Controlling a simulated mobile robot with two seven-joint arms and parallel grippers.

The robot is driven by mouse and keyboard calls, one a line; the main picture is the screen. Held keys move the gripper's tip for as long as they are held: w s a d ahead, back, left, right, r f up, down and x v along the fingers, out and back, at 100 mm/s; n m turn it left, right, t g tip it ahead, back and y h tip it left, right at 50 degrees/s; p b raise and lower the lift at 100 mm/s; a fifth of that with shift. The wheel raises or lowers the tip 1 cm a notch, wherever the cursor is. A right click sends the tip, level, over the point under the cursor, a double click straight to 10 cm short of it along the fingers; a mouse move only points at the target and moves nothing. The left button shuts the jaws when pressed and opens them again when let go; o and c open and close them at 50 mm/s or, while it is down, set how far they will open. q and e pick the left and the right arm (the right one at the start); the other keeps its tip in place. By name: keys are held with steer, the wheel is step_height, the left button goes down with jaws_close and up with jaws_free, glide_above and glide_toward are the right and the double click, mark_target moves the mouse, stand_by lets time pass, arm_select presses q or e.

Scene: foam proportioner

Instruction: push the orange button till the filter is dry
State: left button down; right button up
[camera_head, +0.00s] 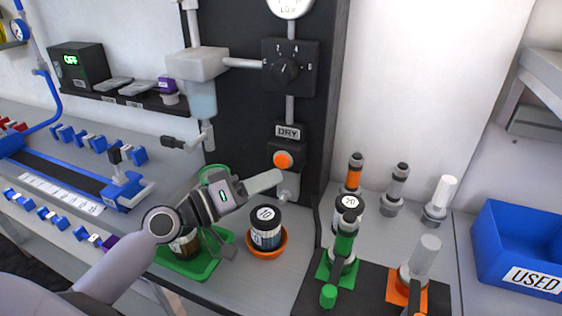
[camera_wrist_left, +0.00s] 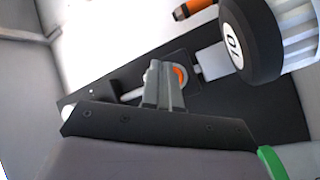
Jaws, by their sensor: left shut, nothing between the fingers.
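The orange button (camera_head: 283,159) sits on a black box under a DRY label (camera_head: 288,132) on the dark panel. In the left wrist view the button (camera_wrist_left: 181,76) shows partly behind the fingertips. A filter housing with a white head and a pale translucent bowl (camera_head: 201,98) hangs on the panel's left. I cannot tell whether the filter inside is wet or dry. My left gripper (camera_head: 277,180) is shut and empty, its fingertips just below and in front of the button; it also shows in the left wrist view (camera_wrist_left: 165,88). Contact with the button cannot be told. My right gripper is out of view.
A jar with a black lid (camera_head: 265,213) stands in an orange dish (camera_head: 281,250) below my left gripper. A green tray (camera_head: 205,268) lies under my left arm. Upright fittings (camera_head: 345,240) stand to the right, beside a blue USED bin (camera_head: 500,240).

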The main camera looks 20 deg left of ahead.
arm_select(q)
steer(key=shift+w, duration=0.75)
steer(key=shift+w, duration=0.1)
stand_by(1.5)
steer(key=shift+w+b, duration=0.3)
steer(key=shift+w+a, duration=0.1)
steer(key=shift+w, duration=0.35)
stand_by(0.6)
steer(key=shift+s, duration=0.85)
steer(key=shift+s+d, duration=0.2)
steer(key=shift+s, duration=2.35)
